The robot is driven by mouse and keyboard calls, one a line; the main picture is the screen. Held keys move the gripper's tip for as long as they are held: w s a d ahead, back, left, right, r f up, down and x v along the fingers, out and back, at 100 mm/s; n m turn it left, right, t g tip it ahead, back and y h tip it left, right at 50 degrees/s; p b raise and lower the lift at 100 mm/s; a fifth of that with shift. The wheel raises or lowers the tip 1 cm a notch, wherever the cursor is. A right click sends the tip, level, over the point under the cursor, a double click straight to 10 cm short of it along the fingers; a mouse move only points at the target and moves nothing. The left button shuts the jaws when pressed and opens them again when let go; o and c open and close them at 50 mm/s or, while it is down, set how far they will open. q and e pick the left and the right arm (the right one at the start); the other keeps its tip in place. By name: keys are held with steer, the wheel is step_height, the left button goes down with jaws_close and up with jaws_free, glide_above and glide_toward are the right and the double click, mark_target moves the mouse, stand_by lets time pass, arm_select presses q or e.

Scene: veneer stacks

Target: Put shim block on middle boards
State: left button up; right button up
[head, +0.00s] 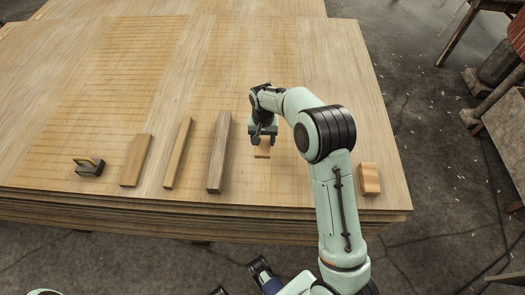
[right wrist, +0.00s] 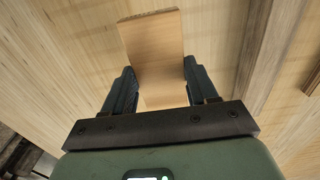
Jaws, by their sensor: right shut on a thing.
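My right gripper (head: 262,135) is shut on a light wooden shim block (head: 262,150) over the front part of the stack, right of the dark board. In the right wrist view the shim block (right wrist: 154,55) sits between the two fingers (right wrist: 158,88) and extends beyond their tips. Whether its underside touches the stack is unclear. Three narrow boards lie side by side left of the gripper: a wide light one (head: 136,160), a thin light one (head: 178,153) and a darker one (head: 218,153). Parts at the bottom edge may belong to my left gripper (head: 262,270); its jaws are unclear.
The broad veneer stack (head: 330,60) has its front edge below the boards. Another wooden block (head: 369,178) lies near its front right corner. A dark tool with a yellowish handle (head: 89,167) is at the left. My right arm hides part of the stack.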

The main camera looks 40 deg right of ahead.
mark_target(263, 142)
steer(key=shift+f+b, duration=0.3)
steer(key=shift+f, duration=3.3)
steer(key=shift+f, duration=0.1)
steer(key=o, duration=1.1)
steer(key=shift+r, duration=0.2)
step_height(263, 142, up, 12)
steer(key=shift+f+p, duration=0.1)
steer(key=shift+p, duration=0.55)
